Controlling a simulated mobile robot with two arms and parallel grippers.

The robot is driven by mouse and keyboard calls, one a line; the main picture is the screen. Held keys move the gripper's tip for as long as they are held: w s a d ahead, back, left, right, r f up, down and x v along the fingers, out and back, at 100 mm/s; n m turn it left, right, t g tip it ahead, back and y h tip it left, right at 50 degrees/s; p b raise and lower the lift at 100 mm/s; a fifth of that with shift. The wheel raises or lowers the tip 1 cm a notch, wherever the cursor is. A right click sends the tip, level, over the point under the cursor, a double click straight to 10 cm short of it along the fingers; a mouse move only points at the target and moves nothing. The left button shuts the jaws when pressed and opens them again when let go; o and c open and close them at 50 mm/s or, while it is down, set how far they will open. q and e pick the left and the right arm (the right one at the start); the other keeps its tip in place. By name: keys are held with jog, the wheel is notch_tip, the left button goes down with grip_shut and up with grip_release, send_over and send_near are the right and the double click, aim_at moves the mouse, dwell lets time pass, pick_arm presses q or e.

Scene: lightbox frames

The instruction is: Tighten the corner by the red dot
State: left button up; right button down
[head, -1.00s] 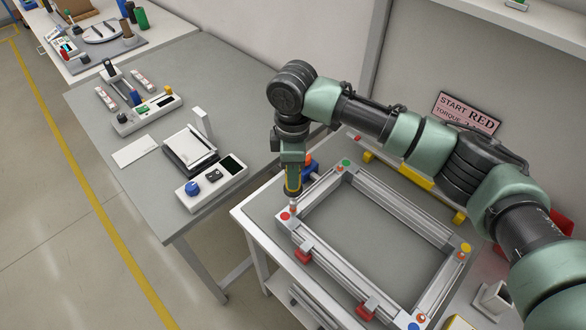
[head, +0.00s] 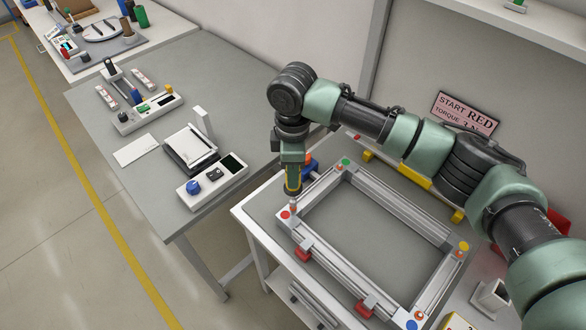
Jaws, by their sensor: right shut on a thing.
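The aluminium frame (head: 416,218) lies flat on the grey bench top on the right. Its corners carry coloured dots: the red dot (head: 285,214) at the near left, a green dot (head: 345,162) at the far left, a yellow dot (head: 463,247) at the right and a blue dot (head: 412,324) at the near right. My right gripper (head: 292,184) points down, shut on a yellow and dark driver (head: 293,190). The driver's tip is at the corner beside the red dot; whether it sits on a screw is too small to tell. My left gripper is out of view.
Red clamps (head: 303,254) hold the frame's near side. A sign (head: 466,113) reading "START RED" is on the back wall. A yellow bar (head: 417,178) lies behind the frame. A grey table (head: 233,80) with scales and trays stands to the left.

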jog(key=shift+f+b, duration=0.4)
jog(key=shift+f, duration=0.7)
jog(key=shift+s+f, duration=0.25)
jog(key=shift+f, duration=0.05)
dwell(1.5)
jog(key=shift+r, duration=0.1)
jog(key=shift+w+r+p, duration=0.25)
jog(key=shift+r+p, duration=0.45)
jog(key=shift+p, duration=0.15)
jog(key=shift+s+r+p, duration=0.1)
jog(key=shift+r+p, duration=0.85)
jog(key=shift+r, duration=0.2)
jog(key=shift+r+p, duration=0.8)
jog(key=shift+p, duration=0.1)
